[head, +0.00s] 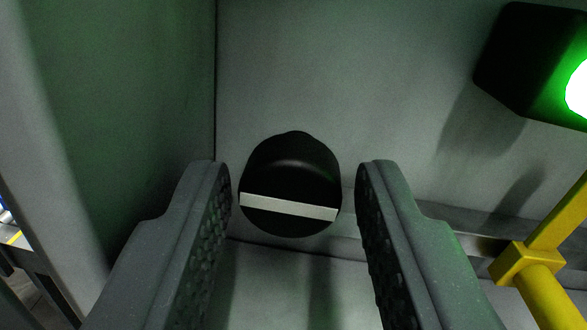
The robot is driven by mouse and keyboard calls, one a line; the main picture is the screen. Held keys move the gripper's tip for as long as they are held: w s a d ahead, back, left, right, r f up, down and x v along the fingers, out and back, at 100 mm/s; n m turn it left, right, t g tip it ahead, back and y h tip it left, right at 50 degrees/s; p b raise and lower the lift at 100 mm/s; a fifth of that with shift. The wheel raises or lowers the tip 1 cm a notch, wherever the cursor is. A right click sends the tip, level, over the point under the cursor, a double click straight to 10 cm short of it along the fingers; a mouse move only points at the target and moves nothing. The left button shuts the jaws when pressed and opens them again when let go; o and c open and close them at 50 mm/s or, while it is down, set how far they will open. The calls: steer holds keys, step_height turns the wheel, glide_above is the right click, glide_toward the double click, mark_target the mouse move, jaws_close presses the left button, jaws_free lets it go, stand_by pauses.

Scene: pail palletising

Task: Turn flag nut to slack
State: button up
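A round black knob with a pale bar across its face (290,207) sits on the grey wall panel, in the middle of the head view; it looks like the flag nut. The bar lies nearly level, its right end slightly lower. My gripper (293,185) is open, with one textured grey finger to the left of the knob and one to the right. A gap shows between the knob and each finger, narrower on the left. Nothing is held. How deep the fingertips are relative to the knob is hard to tell.
A black box with a lit green lamp (578,90) juts out at the upper right. A yellow bar with a square collar (525,263) stands at the lower right, near the right finger. A greenish side wall (120,110) closes off the left.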

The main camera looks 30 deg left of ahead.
steer(key=shift+w, duration=0.1)
steer(key=c, duration=0.7)
steer(key=shift+m+b, duration=0.3)
steer(key=shift+b, duration=0.05)
steer(key=m+b, duration=0.2)
steer(key=shift+m, duration=0.3)
steer(key=m+b, duration=0.2)
steer(key=m, duration=0.2)
steer(key=shift+r+t, duration=0.1)
steer(key=shift+t, duration=0.3)
steer(key=shift+m, duration=0.4)
steer(key=o, duration=0.7)
